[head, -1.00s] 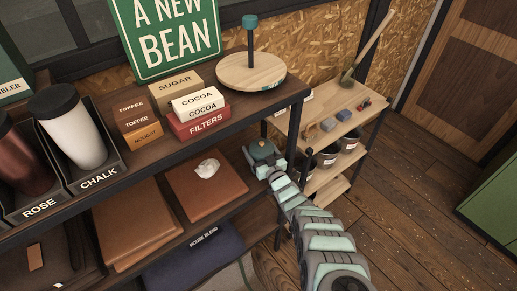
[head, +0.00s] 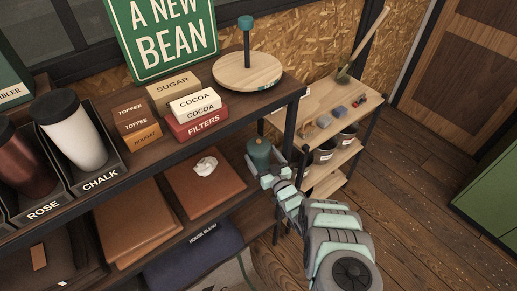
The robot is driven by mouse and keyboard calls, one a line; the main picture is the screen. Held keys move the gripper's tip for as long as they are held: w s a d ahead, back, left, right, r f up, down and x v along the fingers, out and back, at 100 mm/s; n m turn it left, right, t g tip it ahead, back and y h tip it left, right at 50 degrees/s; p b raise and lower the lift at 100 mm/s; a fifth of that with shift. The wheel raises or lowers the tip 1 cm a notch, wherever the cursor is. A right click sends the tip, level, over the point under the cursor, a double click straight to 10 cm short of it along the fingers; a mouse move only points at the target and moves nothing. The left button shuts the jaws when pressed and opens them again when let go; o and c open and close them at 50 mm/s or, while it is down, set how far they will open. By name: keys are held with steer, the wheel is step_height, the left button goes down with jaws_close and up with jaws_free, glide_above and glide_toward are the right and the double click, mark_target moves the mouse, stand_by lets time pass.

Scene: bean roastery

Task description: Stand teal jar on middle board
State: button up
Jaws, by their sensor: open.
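The teal jar (head: 259,151) with a dark teal lid is upright at the right end of the dark rack's middle board (head: 235,159), below the top board. My gripper (head: 266,167) is open, with its fingers low on either side of the jar. Whether the fingers touch the jar cannot be told. The jar's base is partly hidden by the gripper, so its contact with the board is not clear.
Brown flat folders (head: 205,183), one with a crumpled white paper (head: 205,165), lie left of the jar. A dark rack post (head: 289,130) stands close right. The top board holds boxes (head: 195,104) and a round wooden stand (head: 247,71). A wooden side shelf (head: 325,100) stands right.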

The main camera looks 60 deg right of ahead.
steer(key=p+v, duration=0.1)
steer(key=v, duration=0.1)
steer(key=p+v, duration=0.1)
steer(key=v, duration=0.2)
steer(key=shift+s+a+r+p, duration=0.1)
steer(key=shift+r+p, duration=0.15)
steer(key=shift+p, duration=0.15)
steer(key=shift+s+a+f, duration=0.15)
steer(key=shift+s+a, duration=0.1)
steer(key=shift+s, duration=0.15)
